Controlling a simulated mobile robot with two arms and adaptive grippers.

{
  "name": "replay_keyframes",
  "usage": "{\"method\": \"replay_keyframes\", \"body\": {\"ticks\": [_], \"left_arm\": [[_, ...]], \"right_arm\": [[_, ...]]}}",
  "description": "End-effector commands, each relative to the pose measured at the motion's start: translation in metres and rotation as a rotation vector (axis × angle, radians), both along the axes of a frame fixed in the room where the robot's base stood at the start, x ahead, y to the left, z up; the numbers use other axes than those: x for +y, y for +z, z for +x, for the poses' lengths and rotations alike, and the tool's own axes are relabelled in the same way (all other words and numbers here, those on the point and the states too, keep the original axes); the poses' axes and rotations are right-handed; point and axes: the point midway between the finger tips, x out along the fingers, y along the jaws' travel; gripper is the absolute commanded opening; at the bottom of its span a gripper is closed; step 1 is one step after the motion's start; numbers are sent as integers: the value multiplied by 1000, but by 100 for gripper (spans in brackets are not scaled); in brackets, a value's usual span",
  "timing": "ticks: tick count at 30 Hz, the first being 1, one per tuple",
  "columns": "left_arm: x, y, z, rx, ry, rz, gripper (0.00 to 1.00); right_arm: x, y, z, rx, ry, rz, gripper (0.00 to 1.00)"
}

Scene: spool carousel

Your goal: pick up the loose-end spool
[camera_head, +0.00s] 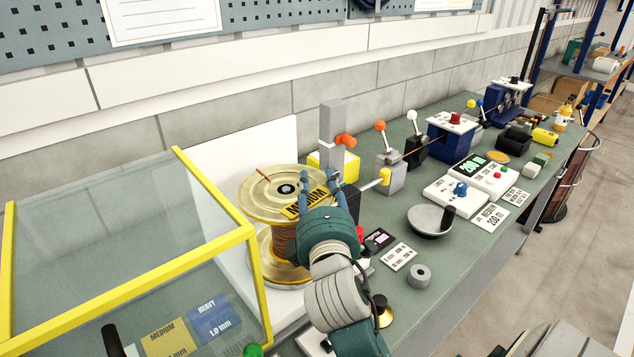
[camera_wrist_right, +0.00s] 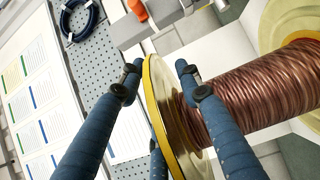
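A large spool with pale yellow flanges (camera_head: 262,195) and copper-coloured wire stands upright at the back of the bench in the head view. Its top flange carries a yellow MEDIUM label, and a short copper-coloured end sticks up near its far edge. The spool (camera_wrist_right: 248,95) also shows in the right wrist view. My right gripper (camera_head: 318,186) is at the right rim of the top flange. In the right wrist view its fingers (camera_wrist_right: 158,80) are spread on either side of the flange edge, with a visible gap on one side. My left gripper is not in view.
A yellow-framed clear guard (camera_head: 248,240) stands close left of the spool. A grey post with an orange knob (camera_head: 345,140) stands just behind my right gripper. A grey dish (camera_head: 428,222), a small grey ring (camera_head: 420,276) and control boxes lie to the right.

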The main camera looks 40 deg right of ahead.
Motion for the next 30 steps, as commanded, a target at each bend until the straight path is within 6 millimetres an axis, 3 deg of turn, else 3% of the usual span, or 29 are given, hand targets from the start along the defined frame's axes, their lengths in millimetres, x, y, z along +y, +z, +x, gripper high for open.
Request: {"method": "replay_keyframes", "body": {"ticks": [6,15,20,21,30], "left_arm": [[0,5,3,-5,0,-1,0],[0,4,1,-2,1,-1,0],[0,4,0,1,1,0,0],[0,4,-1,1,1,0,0],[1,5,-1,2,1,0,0]], "right_arm": [[-9,0,15,1,0,1,34],[-9,0,16,0,0,1,34],[-9,-1,16,0,0,1,2],[-9,-1,16,0,0,1,0],[-9,8,15,-17,2,-2,0]]}}
